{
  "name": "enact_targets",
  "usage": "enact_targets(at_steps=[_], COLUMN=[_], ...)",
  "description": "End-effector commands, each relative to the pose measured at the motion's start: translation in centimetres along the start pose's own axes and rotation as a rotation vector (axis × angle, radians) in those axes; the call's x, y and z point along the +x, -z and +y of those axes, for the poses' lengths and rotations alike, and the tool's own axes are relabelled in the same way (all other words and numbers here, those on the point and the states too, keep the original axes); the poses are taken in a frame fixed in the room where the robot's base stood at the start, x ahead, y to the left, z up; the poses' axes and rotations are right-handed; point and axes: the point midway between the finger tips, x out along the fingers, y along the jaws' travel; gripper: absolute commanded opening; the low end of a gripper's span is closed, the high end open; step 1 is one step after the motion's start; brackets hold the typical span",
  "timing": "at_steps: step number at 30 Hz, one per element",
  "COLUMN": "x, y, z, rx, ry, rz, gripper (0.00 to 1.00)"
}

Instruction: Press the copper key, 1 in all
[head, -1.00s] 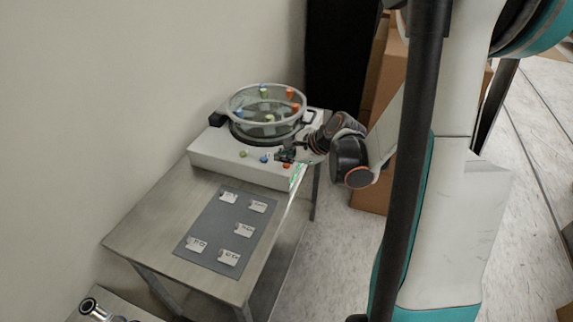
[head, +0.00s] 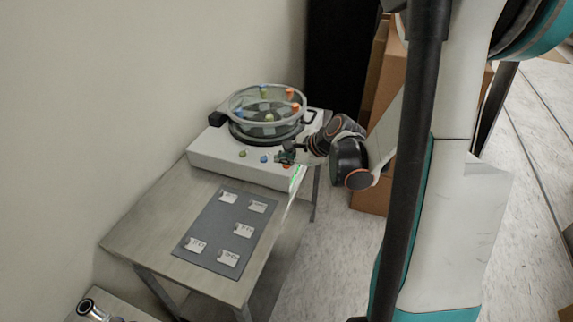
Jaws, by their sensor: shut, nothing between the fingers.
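A white machine (head: 222,159) stands on the far end of the metal table. Its top front edge bears a green key (head: 243,154), a blue key (head: 264,159) and an orange, copper-like key (head: 286,166). My gripper (head: 281,157) is shut and empty. It comes in from the right, just over the front of the machine, between the blue key and the copper-like key in the picture. It partly covers the copper-like key. I cannot tell whether the fingertips touch it.
A clear round chamber (head: 236,105) with coloured pieces inside sits on the machine. A grey mat (head: 215,222) with several white labelled cards lies nearer on the table (head: 152,220). A wall is at left. Cardboard boxes (head: 375,204) stand behind my arm.

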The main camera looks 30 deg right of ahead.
Motion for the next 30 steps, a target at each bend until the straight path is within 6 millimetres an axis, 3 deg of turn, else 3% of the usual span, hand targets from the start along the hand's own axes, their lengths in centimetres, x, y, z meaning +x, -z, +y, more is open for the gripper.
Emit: enact_targets(at_steps=[30], x=[-1.6], y=[-1.2], z=[-1.2], rx=[0.000], ry=[0.000], rz=[0.000], gripper=[0.00])
